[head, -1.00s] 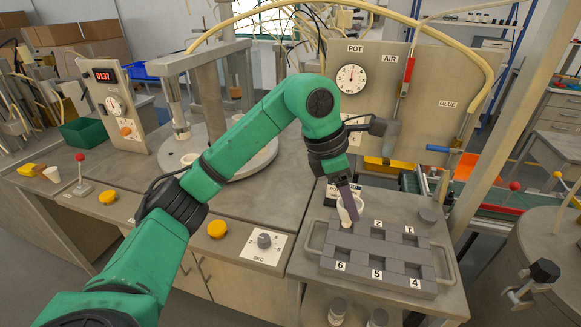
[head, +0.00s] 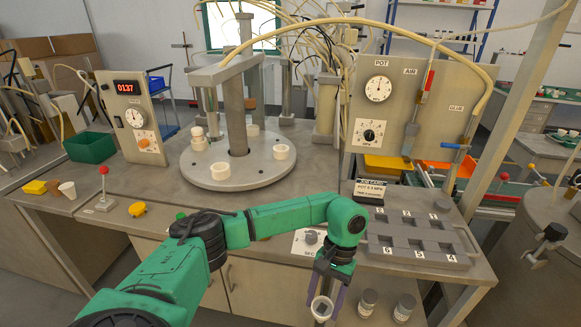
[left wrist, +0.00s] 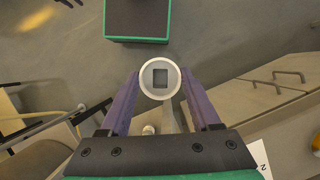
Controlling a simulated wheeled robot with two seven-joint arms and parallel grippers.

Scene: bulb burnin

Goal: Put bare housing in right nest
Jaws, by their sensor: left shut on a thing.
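My left gripper (head: 328,291) is shut on a white round housing (head: 321,309), held upright in front of the bench, below the numbered tray. In the left wrist view the housing (left wrist: 145,80) sits between the purple fingers (left wrist: 158,92); a dark square shows inside it and no bulb is visible. The round turntable (head: 245,178) carries a white ring at the front (head: 220,171), another at the right (head: 281,152), and a white piece at the left (head: 199,141). I cannot tell which are nests. My right gripper is not in view.
The grey numbered tray (head: 420,255) stands at the bench's right. A post (head: 234,110) rises from the turntable under an overhead beam. Two jars (head: 367,302) (head: 404,307) stand below the tray. A red-knobbed lever (head: 103,185) is at left.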

